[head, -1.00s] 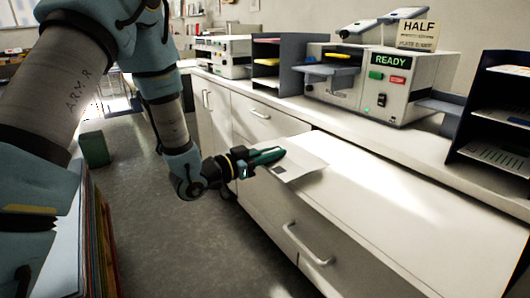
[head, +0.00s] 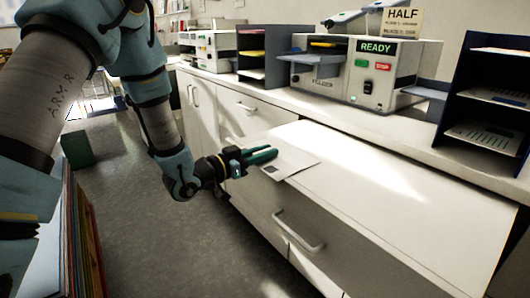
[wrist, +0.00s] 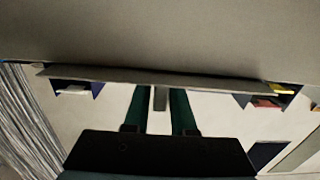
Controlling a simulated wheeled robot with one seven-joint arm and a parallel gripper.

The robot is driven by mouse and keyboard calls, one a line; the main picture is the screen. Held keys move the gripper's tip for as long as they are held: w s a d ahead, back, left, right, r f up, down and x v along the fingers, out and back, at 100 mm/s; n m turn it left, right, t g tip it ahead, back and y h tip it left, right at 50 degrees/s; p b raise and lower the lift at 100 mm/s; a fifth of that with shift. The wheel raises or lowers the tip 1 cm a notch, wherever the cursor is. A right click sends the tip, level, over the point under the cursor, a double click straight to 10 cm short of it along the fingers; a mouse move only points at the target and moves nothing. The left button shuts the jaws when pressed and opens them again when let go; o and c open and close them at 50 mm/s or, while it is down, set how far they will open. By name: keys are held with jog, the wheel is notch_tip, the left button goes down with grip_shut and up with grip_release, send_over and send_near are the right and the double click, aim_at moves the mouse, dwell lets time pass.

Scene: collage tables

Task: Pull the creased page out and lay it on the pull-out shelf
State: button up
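The creased page (head: 298,165) is a pale sheet with a dark printed square, in the head view at the left end of the white pull-out shelf (head: 370,185). My gripper (head: 268,155) reaches it from the left, its green fingers at the page's near part. In the wrist view the two green fingers (wrist: 160,105) have a narrow grey strip between them, and a wide thin edge crosses just beyond. The fingers appear shut on the page. I cannot tell whether the page touches the shelf or hangs just above it.
A machine (head: 365,75) with a lit READY sign and green and red buttons stands on the counter behind. A dark sorter (head: 490,95) stands at the right, another (head: 275,55) at the left. The shelf right of the page is clear. A drawer handle (head: 300,232) sticks out below.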

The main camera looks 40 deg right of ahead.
jog(key=o, duration=0.3)
jog(key=shift+o, duration=0.2)
jog(key=shift+w+a+f, duration=0.1)
jog(key=shift+a, duration=0.4)
jog(key=a+b, duration=0.3)
jog(key=a, duration=0.6)
jog(key=shift+w+a, duration=0.2)
jog(key=shift+a, duration=0.2)
